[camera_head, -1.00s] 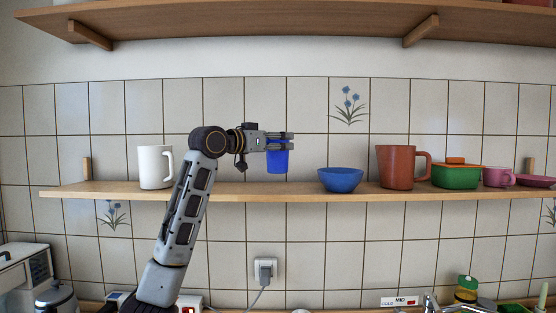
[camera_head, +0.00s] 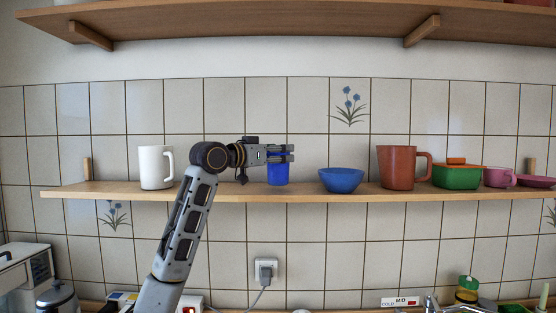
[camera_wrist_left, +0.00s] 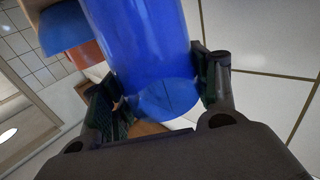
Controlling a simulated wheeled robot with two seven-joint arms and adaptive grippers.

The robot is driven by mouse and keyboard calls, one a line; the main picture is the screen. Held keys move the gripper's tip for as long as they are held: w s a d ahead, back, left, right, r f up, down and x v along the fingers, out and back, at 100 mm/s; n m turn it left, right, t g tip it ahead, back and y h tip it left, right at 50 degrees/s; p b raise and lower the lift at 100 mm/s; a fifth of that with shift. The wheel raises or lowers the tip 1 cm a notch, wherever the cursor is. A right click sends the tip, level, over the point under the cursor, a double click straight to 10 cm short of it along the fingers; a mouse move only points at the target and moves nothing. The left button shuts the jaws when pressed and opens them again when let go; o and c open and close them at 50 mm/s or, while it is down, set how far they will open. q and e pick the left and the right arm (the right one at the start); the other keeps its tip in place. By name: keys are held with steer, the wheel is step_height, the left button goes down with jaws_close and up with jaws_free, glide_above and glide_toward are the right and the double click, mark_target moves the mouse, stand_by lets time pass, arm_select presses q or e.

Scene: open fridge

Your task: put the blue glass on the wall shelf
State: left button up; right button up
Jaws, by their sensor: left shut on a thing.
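The blue glass (camera_head: 278,172) is upright at the wooden wall shelf (camera_head: 250,192), between the white mug and the blue bowl. Its base is at the level of the shelf top; I cannot tell for sure whether it touches. My left gripper (camera_head: 287,153) comes in from the left and is shut on the upper part of the glass. In the left wrist view the glass (camera_wrist_left: 140,40) stands between the two fingers (camera_wrist_left: 160,95). My right gripper is not in view.
On the same shelf stand a white mug (camera_head: 155,167) to the left, and a blue bowl (camera_head: 341,180), a brown mug (camera_head: 396,168), a green pot (camera_head: 457,176) and a pink cup (camera_head: 497,177) to the right. An upper shelf (camera_head: 250,22) hangs above.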

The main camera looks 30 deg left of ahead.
arm_select(q)
steer(key=shift+f, duration=0.85)
steer(key=shift+f, duration=0.15)
steer(key=o, duration=1.5)
steer(key=shift+s, duration=0.1)
